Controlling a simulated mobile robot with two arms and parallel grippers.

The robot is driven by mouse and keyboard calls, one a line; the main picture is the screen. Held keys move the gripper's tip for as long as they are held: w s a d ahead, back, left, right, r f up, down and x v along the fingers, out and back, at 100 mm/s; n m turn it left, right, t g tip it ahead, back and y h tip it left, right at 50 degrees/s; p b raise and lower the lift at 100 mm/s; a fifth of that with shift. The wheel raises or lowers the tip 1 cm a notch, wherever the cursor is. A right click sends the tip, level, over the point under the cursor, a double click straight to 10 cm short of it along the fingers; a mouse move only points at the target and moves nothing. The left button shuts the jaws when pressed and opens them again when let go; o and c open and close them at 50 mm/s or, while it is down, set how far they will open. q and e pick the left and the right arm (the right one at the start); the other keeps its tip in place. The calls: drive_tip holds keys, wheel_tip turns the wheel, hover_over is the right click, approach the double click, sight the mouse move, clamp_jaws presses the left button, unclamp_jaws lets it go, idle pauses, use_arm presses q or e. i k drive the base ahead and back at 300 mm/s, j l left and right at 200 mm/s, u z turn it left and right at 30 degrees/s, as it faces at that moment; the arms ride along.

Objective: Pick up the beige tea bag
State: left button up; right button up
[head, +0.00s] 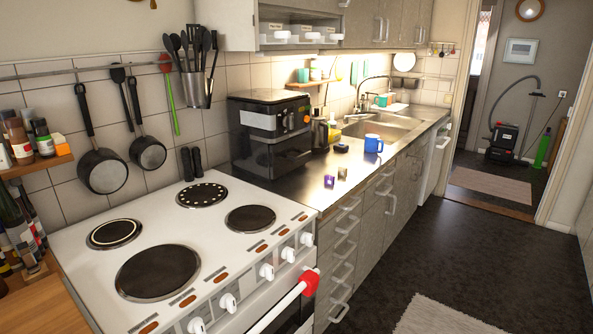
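Two small packets lie on the dark metal counter, to the right of the white cooker and in front of the black appliance. The one farther back looks beige or tan and I take it for the beige tea bag (342,173); it is very small in the picture, so its details are unclear. The other is a purple packet (329,181), just left of it and nearer the cooker. Neither of my grippers shows in the head view.
A blue mug (373,144) and a small dark object (342,148) stand behind the packets. The black appliance (270,135) is left of them. The white cooker (180,250) fills the left foreground. The counter's front edge is close to the packets; dark floor lies open at right.

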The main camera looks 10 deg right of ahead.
sight(342, 172)
drive_tip(key=i+l+u, duration=0.15)
drive_tip(key=l+u, duration=0.15)
drive_tip(key=i+l+u, duration=0.1)
drive_tip(key=l+u, duration=0.2)
drive_tip(key=l, duration=0.2)
drive_tip(key=l+u, duration=0.3)
drive_tip(key=i+l, duration=0.05)
drive_tip(key=l, duration=0.1)
